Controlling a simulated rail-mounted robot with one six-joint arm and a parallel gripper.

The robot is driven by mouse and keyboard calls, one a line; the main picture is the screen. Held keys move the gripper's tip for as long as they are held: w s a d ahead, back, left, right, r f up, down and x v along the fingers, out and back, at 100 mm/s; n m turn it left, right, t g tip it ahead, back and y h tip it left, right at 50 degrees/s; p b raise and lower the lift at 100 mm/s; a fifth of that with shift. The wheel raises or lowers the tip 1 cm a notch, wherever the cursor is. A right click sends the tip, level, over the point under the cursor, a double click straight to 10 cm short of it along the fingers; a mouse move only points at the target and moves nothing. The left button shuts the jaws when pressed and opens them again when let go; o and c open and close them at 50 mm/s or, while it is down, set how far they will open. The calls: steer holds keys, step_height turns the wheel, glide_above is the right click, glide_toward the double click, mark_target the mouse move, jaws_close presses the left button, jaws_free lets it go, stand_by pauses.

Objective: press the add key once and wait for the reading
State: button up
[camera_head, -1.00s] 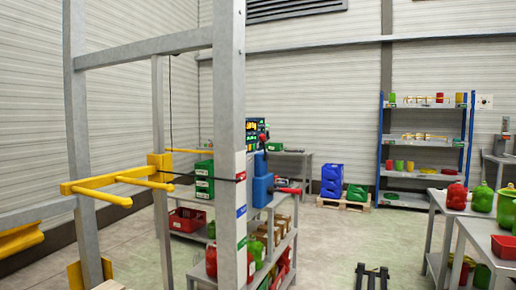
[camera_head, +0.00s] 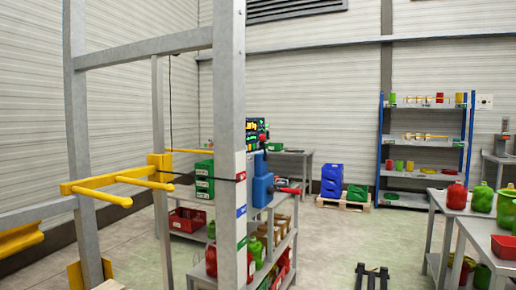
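A dark panel with small green and yellow lit marks (camera_head: 256,127) shows at mid-picture, partly hidden behind a grey upright post. It is too small and too far off to read, and I cannot pick out an add key on it. A blue device (camera_head: 262,186) with a red handle stands below the panel, beside the post.
A grey metal frame (camera_head: 229,80) with yellow prongs (camera_head: 120,180) fills the left foreground. A grey bench (camera_head: 278,242) holds cans and crates. Blue shelving (camera_head: 381,150) and blue crates (camera_head: 332,180) stand behind.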

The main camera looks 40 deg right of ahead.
jaws_close()
stand_by(1.0)
